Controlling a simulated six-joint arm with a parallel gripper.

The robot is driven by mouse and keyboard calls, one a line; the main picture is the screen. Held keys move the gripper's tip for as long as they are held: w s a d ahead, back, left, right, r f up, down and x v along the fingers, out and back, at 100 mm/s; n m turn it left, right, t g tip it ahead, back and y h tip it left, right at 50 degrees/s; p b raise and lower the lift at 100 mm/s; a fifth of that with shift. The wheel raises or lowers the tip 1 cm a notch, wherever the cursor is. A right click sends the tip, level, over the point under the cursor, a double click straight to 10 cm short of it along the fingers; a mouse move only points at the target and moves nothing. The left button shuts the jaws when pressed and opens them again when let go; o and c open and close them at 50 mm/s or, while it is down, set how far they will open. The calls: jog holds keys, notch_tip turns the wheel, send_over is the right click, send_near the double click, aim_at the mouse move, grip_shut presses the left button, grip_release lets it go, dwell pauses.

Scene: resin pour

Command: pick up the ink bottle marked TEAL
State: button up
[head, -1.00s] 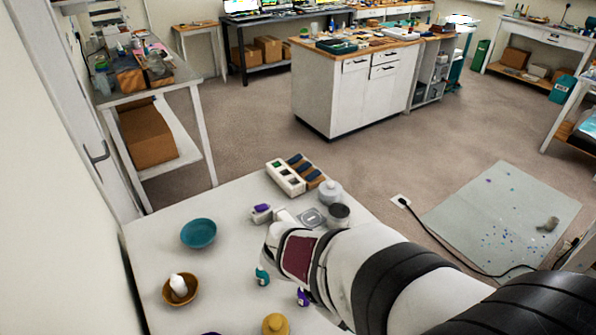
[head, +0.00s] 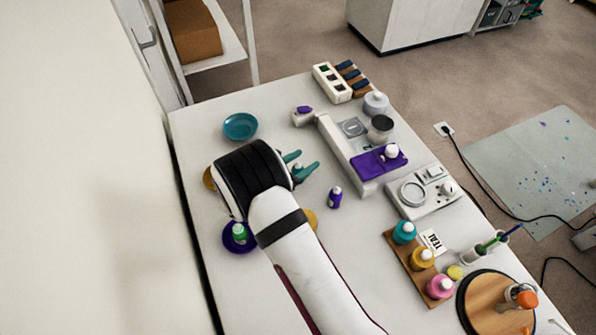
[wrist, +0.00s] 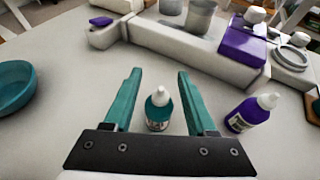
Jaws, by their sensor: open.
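A small teal dropper bottle (wrist: 158,108) with a white cap stands upright between the two fingers in the wrist view; its label is too small to read. My gripper (wrist: 159,72) is open, one teal finger on each side of the bottle, with gaps visible. In the head view my gripper (head: 308,159) is low over the white table, and the bottle is mostly hidden by the fingers. A purple dropper bottle (wrist: 250,112) stands right of the fingers, also in the head view (head: 335,197).
The rack holds a teal bottle (head: 404,232), a yellow one (head: 422,258) and a pink one (head: 440,287). A teal bowl (head: 240,126) stands at the far left. A long pale unit (head: 345,155) with a purple pad (head: 365,162) lies beyond the gripper. A purple dish (head: 238,246) sits by my arm.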

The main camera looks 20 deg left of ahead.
jog(key=shift+w+d+f, duration=0.15)
jog(key=shift+w, duration=0.25)
grip_shut()
